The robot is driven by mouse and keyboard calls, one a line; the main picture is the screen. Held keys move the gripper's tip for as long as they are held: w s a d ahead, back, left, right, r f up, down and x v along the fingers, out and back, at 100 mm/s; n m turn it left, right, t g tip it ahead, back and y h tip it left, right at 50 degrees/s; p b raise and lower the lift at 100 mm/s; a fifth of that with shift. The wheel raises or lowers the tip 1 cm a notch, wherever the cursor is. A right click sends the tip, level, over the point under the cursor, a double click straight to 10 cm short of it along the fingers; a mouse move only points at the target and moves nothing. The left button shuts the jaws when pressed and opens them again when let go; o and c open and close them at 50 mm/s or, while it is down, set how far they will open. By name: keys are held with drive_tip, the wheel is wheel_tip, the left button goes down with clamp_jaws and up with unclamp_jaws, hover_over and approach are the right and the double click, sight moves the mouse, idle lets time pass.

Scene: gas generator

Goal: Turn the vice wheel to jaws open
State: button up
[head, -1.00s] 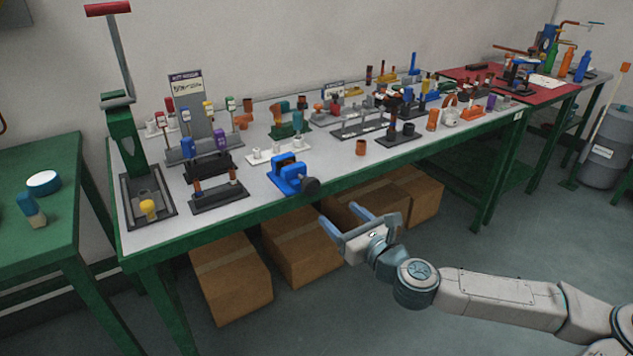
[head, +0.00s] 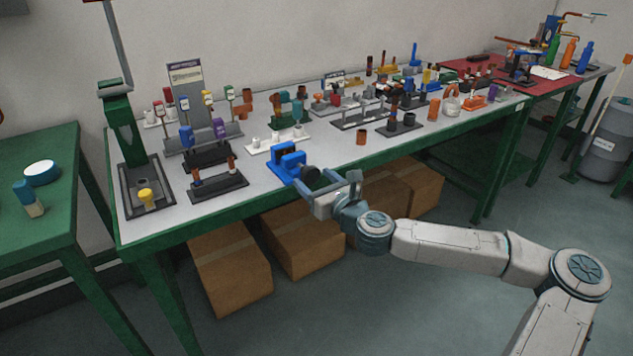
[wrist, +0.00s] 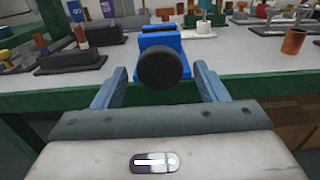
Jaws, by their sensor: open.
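The blue vice (head: 287,163) sits at the front edge of the green-framed bench. Its round black wheel (head: 309,174) faces outward over the edge. In the wrist view the wheel (wrist: 160,68) is near the middle, with the blue vice body (wrist: 166,43) behind it. My gripper (head: 325,184) is just in front of the wheel. In the wrist view its two blue-grey fingers (wrist: 160,85) stand apart, one on each side of the wheel, with gaps visible. Nothing is held. Whether the vice jaws are apart is too small to tell.
Cardboard boxes (head: 230,270) lie beneath. A green press (head: 122,130) stands at the bench's left end.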

drive_tip(key=c, duration=1)
drive_tip(key=shift+n, duration=0.3)
